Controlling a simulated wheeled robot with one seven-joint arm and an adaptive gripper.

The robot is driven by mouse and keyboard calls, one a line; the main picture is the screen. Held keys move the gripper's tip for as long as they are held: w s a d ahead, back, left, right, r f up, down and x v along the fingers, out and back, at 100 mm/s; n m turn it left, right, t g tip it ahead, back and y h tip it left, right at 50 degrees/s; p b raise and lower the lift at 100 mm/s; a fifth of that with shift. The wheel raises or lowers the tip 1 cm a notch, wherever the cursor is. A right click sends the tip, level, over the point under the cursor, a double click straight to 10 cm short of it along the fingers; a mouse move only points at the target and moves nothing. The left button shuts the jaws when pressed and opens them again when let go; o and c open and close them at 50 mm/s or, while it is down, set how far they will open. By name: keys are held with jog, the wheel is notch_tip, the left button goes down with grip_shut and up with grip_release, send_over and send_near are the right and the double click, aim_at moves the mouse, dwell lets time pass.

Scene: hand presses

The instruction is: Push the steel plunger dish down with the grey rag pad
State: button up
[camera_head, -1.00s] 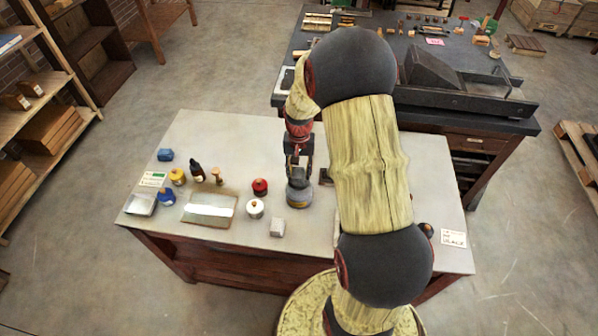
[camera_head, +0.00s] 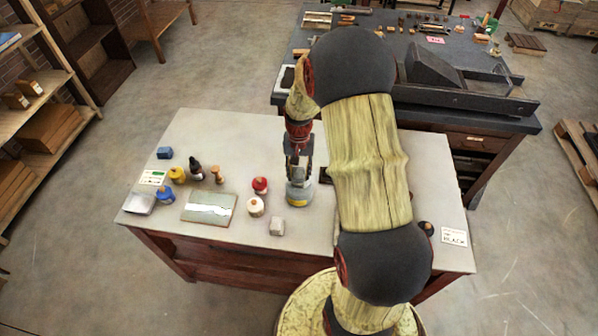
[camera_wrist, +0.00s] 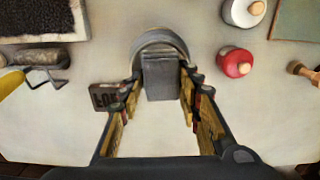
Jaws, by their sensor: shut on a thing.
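The steel plunger dish (camera_head: 300,193) is a round grey can with a yellow label, upright on the pale table. Its rim shows as a grey arc in the wrist view (camera_wrist: 160,40). My gripper (camera_head: 298,172) is right above it, pointing down. In the wrist view my gripper (camera_wrist: 160,80) is shut on the grey rag pad (camera_wrist: 163,80), a grey block between the fingertips. The pad overlaps the dish and hides much of its top. Whether the pad touches the dish, and how far the dish is pressed in, I cannot tell.
A flat plate (camera_head: 208,208) lies farther left. The wrist view shows a small sign (camera_wrist: 106,97) and a roller (camera_wrist: 40,57) beside the gripper.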

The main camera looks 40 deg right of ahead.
jog(key=shift+s+f, duration=0.1)
jog(key=shift+f, duration=0.45)
dwell(1.4)
jog(key=shift+r+p, duration=2.25)
jog(key=shift+r, duration=1.35)
jog(key=shift+a+f, duration=0.1)
